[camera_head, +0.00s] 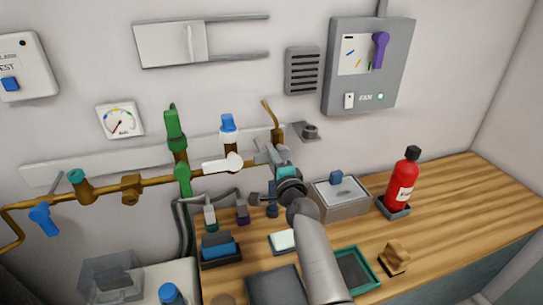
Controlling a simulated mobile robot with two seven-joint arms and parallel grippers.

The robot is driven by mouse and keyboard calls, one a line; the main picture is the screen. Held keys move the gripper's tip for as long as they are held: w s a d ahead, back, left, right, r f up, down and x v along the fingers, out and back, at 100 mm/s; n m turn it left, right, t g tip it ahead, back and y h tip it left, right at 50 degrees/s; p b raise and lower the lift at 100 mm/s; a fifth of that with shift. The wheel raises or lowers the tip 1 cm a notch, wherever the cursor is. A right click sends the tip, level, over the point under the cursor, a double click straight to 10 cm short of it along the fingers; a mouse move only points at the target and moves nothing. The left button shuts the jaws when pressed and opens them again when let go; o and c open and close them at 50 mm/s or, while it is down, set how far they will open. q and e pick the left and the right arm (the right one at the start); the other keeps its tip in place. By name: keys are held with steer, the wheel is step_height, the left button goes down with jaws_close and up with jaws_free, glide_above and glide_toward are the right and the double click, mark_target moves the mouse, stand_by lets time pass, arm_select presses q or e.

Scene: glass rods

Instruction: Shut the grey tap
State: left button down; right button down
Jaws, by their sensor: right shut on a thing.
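The grey tap (263,157) is at the right end of the brass pipe on the wall, beside a thin upright brass spout. My right arm rises from the bottom of the head view, and my right gripper (276,164) is at this tap, shut on its grey handle. The gripper's dark wrist hides part of the tap, so the exact angle of the handle is hard to tell. My left gripper is not in view.
Left of the grey tap, the pipe carries a white lever (222,163), a green valve (176,135) and a blue-handled tap (43,218). The wooden counter below holds a metal box (341,205), a red extinguisher (402,185) and a green-rimmed tray (374,277). The counter's right side is clear.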

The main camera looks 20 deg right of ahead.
steer(key=shift+r, duration=0.1)
steer(key=c, duration=0.6)
jaws_free()
steer(key=shift+s+a+p, duration=0.15)
steer(key=shift+s, duration=2.4)
steer(key=shift+s+a+p, duration=0.1)
steer(key=shift+s+a, duration=0.05)
steer(key=shift+s, duration=2.35)
steer(key=shift+s+a+p, duration=0.15)
steer(key=shift+s, duration=2.4)
steer(key=shift+a, duration=0.1)
